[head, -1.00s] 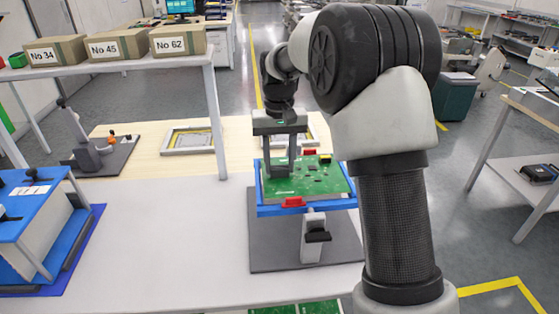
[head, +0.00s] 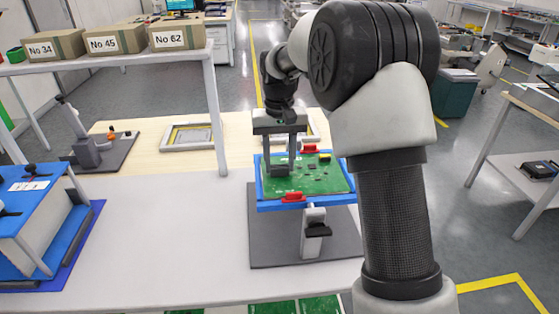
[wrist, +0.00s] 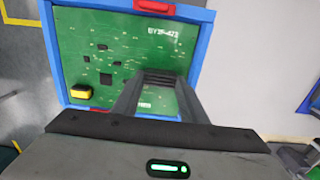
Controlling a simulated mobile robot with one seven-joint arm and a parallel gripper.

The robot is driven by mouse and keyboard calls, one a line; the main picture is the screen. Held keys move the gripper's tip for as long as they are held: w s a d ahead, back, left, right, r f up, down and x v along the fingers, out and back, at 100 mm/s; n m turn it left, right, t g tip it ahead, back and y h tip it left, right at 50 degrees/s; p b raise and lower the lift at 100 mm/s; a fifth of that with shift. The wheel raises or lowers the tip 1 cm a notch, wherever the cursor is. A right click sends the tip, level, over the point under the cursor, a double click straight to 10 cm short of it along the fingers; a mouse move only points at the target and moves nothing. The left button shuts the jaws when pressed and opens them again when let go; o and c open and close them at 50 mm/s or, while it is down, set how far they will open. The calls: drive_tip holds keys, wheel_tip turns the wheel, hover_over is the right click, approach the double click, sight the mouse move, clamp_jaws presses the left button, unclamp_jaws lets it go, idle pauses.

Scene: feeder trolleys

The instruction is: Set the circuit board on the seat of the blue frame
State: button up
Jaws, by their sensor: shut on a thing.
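The green circuit board (head: 325,180) lies within the outline of the blue frame (head: 262,206), roughly level. In the wrist view the board (wrist: 120,40) shows blue rim (wrist: 200,50) along its visible sides. My gripper (head: 279,168) is shut on the board near its left part in the head view. The fingers (wrist: 150,95) also show in the wrist view, and they hide part of the board. The frame has red clips at its back (head: 309,149) and front (head: 293,197). I cannot tell whether the board's underside touches the seat.
The frame stands on a post over a dark grey base plate (head: 270,250). A blue fixture (head: 30,200) is at the left, a grey clamp stand (head: 85,150) behind it. Boxes stand on a shelf (head: 120,62) at the upper left. White tabletop between is clear.

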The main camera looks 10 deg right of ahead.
drive_tip(key=shift+f, duration=0.45)
drive_tip(key=o, duration=1.4)
drive_tip(key=shift+o, duration=0.2)
wheel_tip(320, 180, up, 17)
drive_tip(key=p, duration=0.3)
drive_tip(key=s+d+r+t+p, duration=0.1)
drive_tip(key=s+d+r+p, duration=0.1)
drive_tip(key=s+r+p, duration=0.4)
drive_tip(key=s+d+r+t+p, duration=0.1)
drive_tip(key=s+d+t+p, duration=0.1)
drive_tip(key=s, duration=1)
drive_tip(key=s+d+r+t+p, duration=0.2)
drive_tip(key=s, duration=1)
drive_tip(key=shift+d+r+t+p, duration=0.15)
drive_tip(key=shift+t+p, duration=0.15)
drive_tip(key=shift+p, duration=0.1)
